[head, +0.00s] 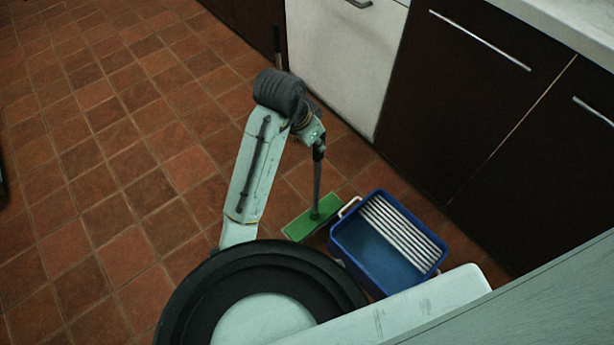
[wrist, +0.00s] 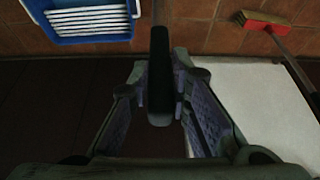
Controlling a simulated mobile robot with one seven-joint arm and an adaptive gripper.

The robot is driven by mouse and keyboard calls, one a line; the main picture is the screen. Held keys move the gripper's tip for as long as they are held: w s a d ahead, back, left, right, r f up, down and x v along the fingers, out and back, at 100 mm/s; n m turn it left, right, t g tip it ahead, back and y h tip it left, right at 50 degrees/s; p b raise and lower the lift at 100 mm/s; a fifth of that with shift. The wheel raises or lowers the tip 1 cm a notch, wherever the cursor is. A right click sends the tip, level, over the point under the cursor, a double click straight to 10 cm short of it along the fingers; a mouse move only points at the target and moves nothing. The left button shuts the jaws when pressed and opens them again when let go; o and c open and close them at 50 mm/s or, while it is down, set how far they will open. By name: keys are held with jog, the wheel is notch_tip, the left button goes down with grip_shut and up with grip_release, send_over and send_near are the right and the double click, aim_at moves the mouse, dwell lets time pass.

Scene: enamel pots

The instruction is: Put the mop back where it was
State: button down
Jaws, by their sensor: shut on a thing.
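The mop has a flat green head (head: 308,221) on the tiled floor and a grey pole (head: 317,185) rising almost upright from it. My gripper (head: 319,140) is at the upper part of the pole. In the wrist view, the mop's black handle (wrist: 160,85) stands between the two fingers of my gripper (wrist: 162,100), which is shut on it. The mop head is hidden in the wrist view. In the head view my arm hides part of the handle's top.
A blue bucket (head: 336,250) with a white slatted wringer (head: 404,232) stands just right of the mop head. Dark cabinets (head: 470,110) and a white front (head: 345,55) line the right side. A red-and-yellow broom (wrist: 262,22) shows in the wrist view. Floor at left is clear.

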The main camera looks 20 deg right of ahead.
jog(key=w+d+f+b, duration=0.1)
jog(key=w+f, duration=0.1)
jog(key=w, duration=0.5)
jog(key=w+d+f+b, duration=0.1)
jog(key=w+f+b, duration=0.1)
jog(key=w, duration=0.6)
jog(key=shift+w+d+f, duration=0.25)
jog(key=shift+d+f, duration=0.05)
jog(key=shift+f, duration=0.3)
jog(key=c, duration=1.5)
grip_release()
jog(key=p+v, duration=0.1)
jog(key=v, duration=1.1)
